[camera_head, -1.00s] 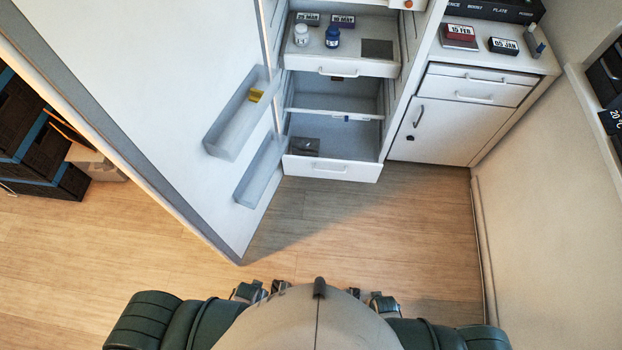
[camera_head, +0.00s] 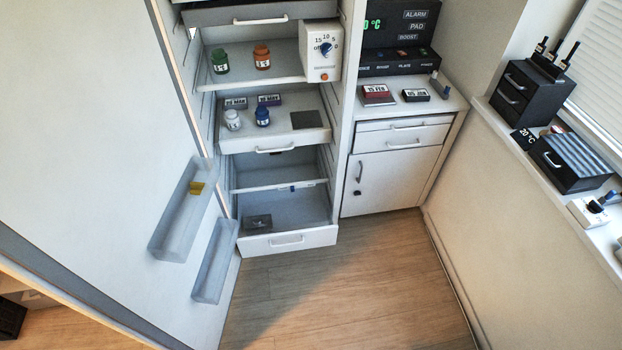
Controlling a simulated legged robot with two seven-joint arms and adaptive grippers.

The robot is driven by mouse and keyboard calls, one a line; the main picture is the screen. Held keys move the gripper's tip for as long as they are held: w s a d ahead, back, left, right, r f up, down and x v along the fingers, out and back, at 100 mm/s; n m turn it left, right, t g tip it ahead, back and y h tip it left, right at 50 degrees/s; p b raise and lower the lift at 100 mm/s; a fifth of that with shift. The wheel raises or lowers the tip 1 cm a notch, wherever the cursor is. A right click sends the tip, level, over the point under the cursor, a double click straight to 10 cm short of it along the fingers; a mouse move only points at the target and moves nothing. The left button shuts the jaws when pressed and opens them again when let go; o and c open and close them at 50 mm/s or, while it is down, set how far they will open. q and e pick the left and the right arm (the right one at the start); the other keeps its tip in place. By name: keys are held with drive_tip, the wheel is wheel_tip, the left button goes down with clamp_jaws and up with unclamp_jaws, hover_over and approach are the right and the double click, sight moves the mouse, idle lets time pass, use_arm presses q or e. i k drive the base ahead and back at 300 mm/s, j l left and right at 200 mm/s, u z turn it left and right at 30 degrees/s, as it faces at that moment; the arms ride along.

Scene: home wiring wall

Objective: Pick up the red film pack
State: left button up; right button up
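The red film pack (camera_head: 377,96) lies on the white counter top (camera_head: 443,104) to the right of the open fridge. It is a flat dark red box with a white label reading "15 FEB". A smaller black pack (camera_head: 415,95) labelled "05 JAN" lies to its right. Neither of my grippers shows in the head view, so their state is hidden.
The open fridge holds jars and packs on a pulled-out drawer (camera_head: 276,141). Its door (camera_head: 95,130) stands open on the left. A black control panel (camera_head: 402,62) stands behind the pack. The windowsill at right holds black boxes (camera_head: 571,162). The floor (camera_head: 345,280) ahead is clear.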

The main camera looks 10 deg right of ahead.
sight(373, 91)
drive_tip(key=i+l, duration=0.1)
drive_tip(key=i+l+z, duration=0.15)
drive_tip(key=i+z, duration=0.5)
drive_tip(key=z, duration=0.15)
